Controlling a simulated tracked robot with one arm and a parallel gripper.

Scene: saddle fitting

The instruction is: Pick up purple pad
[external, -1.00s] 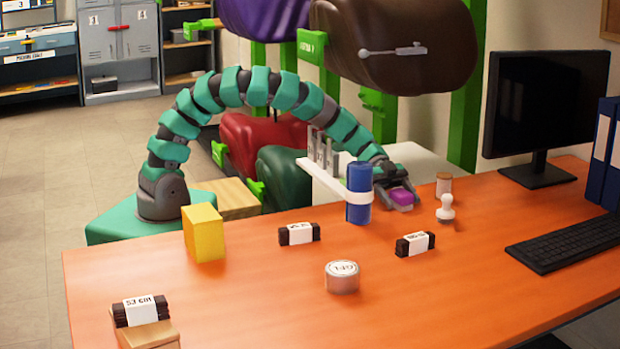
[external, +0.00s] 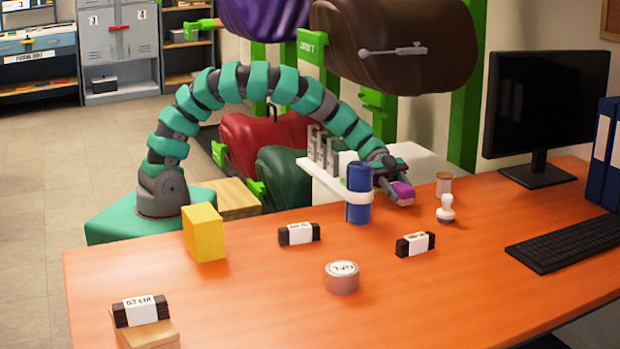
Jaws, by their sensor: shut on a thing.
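The purple pad (external: 403,190) is a small purple block on a light grey base, at the far side of the orange desk. It lies just right of the blue roll. My gripper (external: 394,187) reaches down to it from the left and is shut on it. I cannot tell whether the pad still touches the desk.
The blue roll (external: 358,195) stands close to my gripper, by a white rack (external: 330,178) with grey upright pieces. A white stamp (external: 445,209) and a brown-topped jar (external: 444,184) stand to the right.

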